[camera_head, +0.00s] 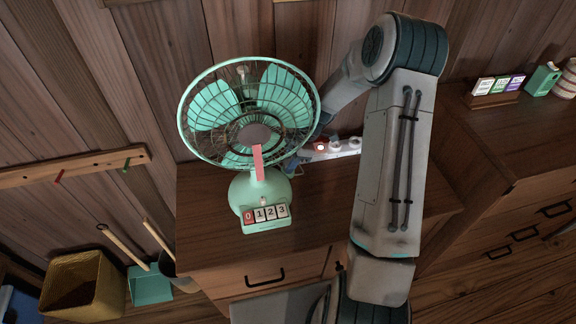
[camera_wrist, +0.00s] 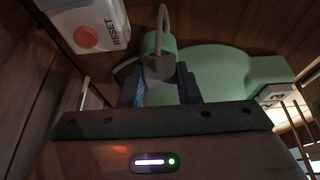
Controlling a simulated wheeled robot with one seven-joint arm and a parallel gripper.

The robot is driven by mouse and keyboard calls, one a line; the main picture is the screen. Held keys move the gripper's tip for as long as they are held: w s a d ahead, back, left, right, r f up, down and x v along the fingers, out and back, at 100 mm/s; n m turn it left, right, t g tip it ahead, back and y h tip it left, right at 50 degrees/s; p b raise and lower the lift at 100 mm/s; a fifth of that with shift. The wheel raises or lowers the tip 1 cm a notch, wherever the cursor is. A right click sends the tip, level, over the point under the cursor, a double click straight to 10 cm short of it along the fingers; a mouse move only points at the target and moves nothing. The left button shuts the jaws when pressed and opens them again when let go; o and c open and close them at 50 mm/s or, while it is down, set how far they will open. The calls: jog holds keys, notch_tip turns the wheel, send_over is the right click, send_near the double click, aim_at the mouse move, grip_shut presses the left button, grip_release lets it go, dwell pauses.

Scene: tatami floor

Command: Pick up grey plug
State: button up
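The grey plug (camera_wrist: 159,68) shows in the wrist view with a grey cord looping up from it. My gripper (camera_wrist: 160,80) has one dark finger on each side of the plug, near the fingertips. I cannot tell whether the fingers press on it or leave a small gap. In the head view my gripper (camera_head: 296,162) is low behind the right side of the green fan (camera_head: 250,110), partly hidden. The plug cannot be made out there.
A white power strip (camera_head: 345,147) with a lit red switch lies beside my gripper. A white box with a red RESET button (camera_wrist: 88,37) is at upper left in the wrist view. The fan's green base (camera_wrist: 215,68) is close behind the plug.

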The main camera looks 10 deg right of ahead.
aim_at(285, 163)
jog(key=shift+c, duration=0.8)
jog(key=shift+r, duration=0.15)
jog(key=shift+r, duration=0.65)
jog(key=v, duration=0.3)
jog(key=shift+a+b, duration=0.25)
jog(key=shift+b, duration=0.1)
jog(key=s+d+r, duration=0.6)
jog(key=d, duration=0.3)
jog(key=shift+s+r+b, duration=0.2)
jog(key=shift+r+b, duration=0.15)
jog(key=shift+b, duration=0.05)
